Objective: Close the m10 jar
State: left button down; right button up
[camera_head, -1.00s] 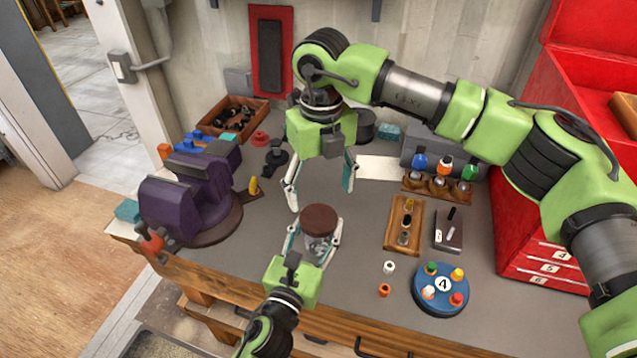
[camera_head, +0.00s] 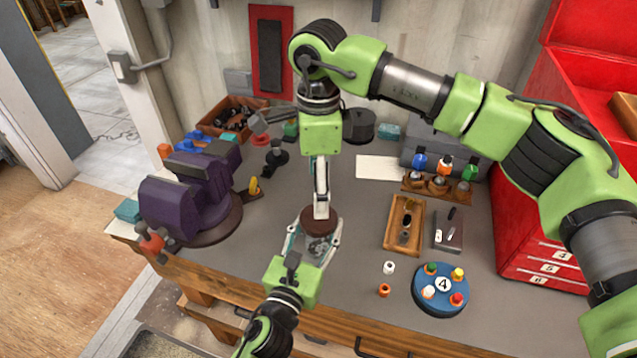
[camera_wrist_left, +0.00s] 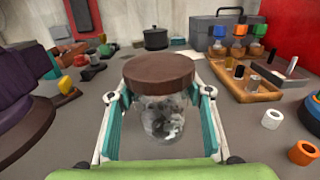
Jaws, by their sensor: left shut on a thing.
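The m10 jar (camera_head: 317,247) is a clear glass jar with small metal parts inside. It stands near the bench's front edge and also shows in the left wrist view (camera_wrist_left: 163,120). A brown round lid (camera_head: 320,228) sits on its top, level in the left wrist view (camera_wrist_left: 158,70); whether it is screwed tight cannot be told. My left gripper (camera_head: 312,250) is shut around the jar's glass body. My right gripper (camera_head: 321,212) points down, its fingertips overlapping the lid in the head view. Its fingers line up, hiding their gap; it does not show in the left wrist view.
A purple vise (camera_head: 190,192) stands on the left. A wooden tray (camera_head: 404,226), a blue round holder (camera_head: 441,288) marked 4, and white (camera_head: 389,267) and orange (camera_head: 384,290) rings lie to the right. A red cabinet (camera_head: 540,215) bounds the right side.

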aim_at(319, 233)
jog(key=shift+f, duration=0.1)
jog(key=shift+f, duration=3.9)
jog(key=c, duration=1.2)
jog(key=o, duration=1.3)
jog(key=shift+o, duration=0.2)
